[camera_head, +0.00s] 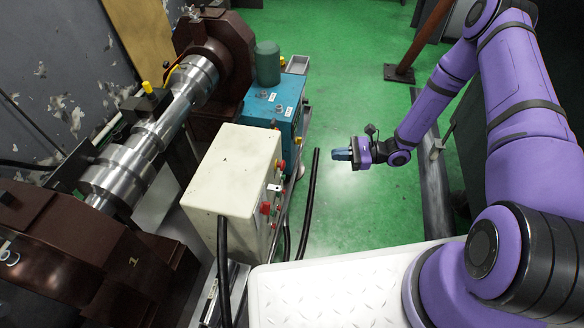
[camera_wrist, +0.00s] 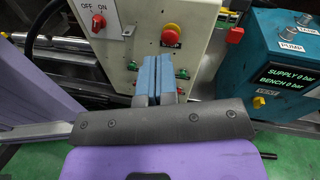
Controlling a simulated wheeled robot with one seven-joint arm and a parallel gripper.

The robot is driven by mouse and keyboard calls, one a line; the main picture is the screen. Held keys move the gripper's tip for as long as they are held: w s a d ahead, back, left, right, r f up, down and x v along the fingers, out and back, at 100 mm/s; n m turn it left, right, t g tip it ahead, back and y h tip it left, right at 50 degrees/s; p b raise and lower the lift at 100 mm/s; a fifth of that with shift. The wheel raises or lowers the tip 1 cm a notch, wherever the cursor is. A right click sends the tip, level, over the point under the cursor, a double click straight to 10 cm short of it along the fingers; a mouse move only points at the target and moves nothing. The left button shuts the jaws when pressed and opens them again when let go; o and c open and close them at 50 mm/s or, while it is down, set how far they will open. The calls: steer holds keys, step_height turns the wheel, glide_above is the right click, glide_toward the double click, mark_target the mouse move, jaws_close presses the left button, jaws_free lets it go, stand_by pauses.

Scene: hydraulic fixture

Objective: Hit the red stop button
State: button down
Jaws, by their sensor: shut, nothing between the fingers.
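The red stop button (camera_wrist: 172,31) is a round mushroom head on the front of the cream control box (camera_wrist: 132,40), in the upper middle of the wrist view. The same cream box (camera_head: 230,165) stands left of centre in the head view, where its small red controls are hard to tell apart. My gripper (camera_head: 340,154) is to the right of the box over the green floor, with a clear gap between them. Its blue fingers (camera_wrist: 155,70) are shut together and empty, and appear just below and left of the button in the wrist view.
A red OFF/ON switch (camera_wrist: 98,23) is left of the button, and another red part (camera_wrist: 235,35) is to its right. Small green parts sit below. A teal pump unit (camera_head: 268,105) stands beyond the box. A black hose (camera_head: 309,205) rises beside it. Green floor lies open around my gripper.

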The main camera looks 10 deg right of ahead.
mark_target(282, 166)
step_height(282, 166, down, 8)
steer(key=s+m+t, duration=0.1)
steer(key=m+t, duration=0.2)
steer(key=m, duration=0.1)
steer(key=shift+s+a+f+t, duration=0.2)
steer(key=shift+s+a+t, duration=0.1)
steer(key=shift+a+t, duration=0.15)
steer(key=x, duration=1.4)
steer(key=shift+f, duration=0.1)
